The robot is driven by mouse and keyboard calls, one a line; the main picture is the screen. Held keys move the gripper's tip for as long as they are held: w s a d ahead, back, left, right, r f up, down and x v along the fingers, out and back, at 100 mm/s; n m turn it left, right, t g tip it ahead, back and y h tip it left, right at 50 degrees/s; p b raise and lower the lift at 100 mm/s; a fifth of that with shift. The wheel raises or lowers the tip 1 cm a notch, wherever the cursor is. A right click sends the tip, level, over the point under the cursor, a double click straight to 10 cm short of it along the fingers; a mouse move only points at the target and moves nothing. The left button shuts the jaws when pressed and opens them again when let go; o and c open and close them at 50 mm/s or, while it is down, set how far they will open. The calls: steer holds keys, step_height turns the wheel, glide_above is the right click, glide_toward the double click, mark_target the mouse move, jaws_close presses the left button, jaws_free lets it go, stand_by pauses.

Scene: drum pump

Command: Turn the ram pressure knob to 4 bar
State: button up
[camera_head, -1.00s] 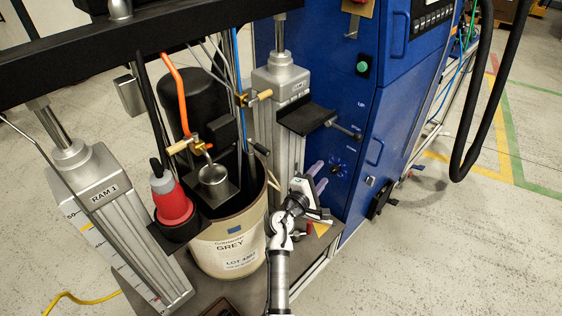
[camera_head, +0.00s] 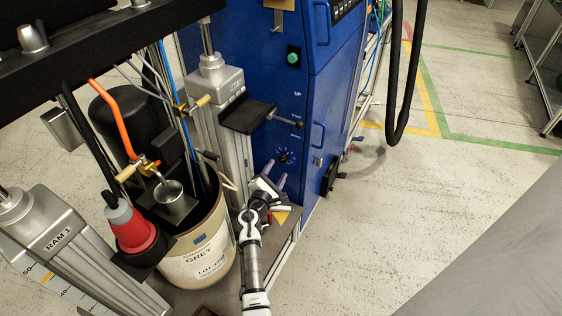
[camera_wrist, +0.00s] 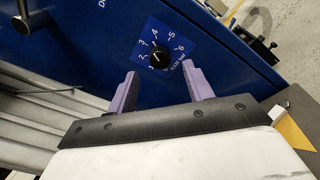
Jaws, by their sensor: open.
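The ram pressure knob (camera_wrist: 160,55) is a small black knob with a white mark, on a blue dial plate (camera_wrist: 181,64) with white numbers up to 6. Its mark seems to point to the lower left, toward the low numbers; the exact value is too small to read. In the head view the knob (camera_head: 285,155) is on the front of the blue cabinet (camera_head: 262,110). My gripper (camera_wrist: 160,85) is open and empty, its purple fingers apart below the knob in the wrist view, not around it. In the head view my gripper (camera_head: 274,174) is just short of the panel.
A cabinet handle (camera_head: 318,133) is to the right. Open floor (camera_head: 400,190) lies right of the cabinet.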

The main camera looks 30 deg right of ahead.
mark_target(282, 161)
steer(key=x, duration=0.5)
steer(key=shift+w+d, duration=0.2)
steer(key=shift+d, duration=0.05)
steer(key=c, duration=1)
steer(key=shift+o, duration=0.2)
steer(key=shift+f+b, duration=0.2)
steer(key=shift+b, duration=0.45)
steer(key=shift+a+f+m+b, duration=0.15)
steer(key=shift+m+b, duration=0.55)
steer(key=shift+b, duration=0.4)
steer(key=shift+m+b, duration=0.6)
steer(key=shift+b, duration=0.2)
steer(key=shift+r+m, duration=0.3)
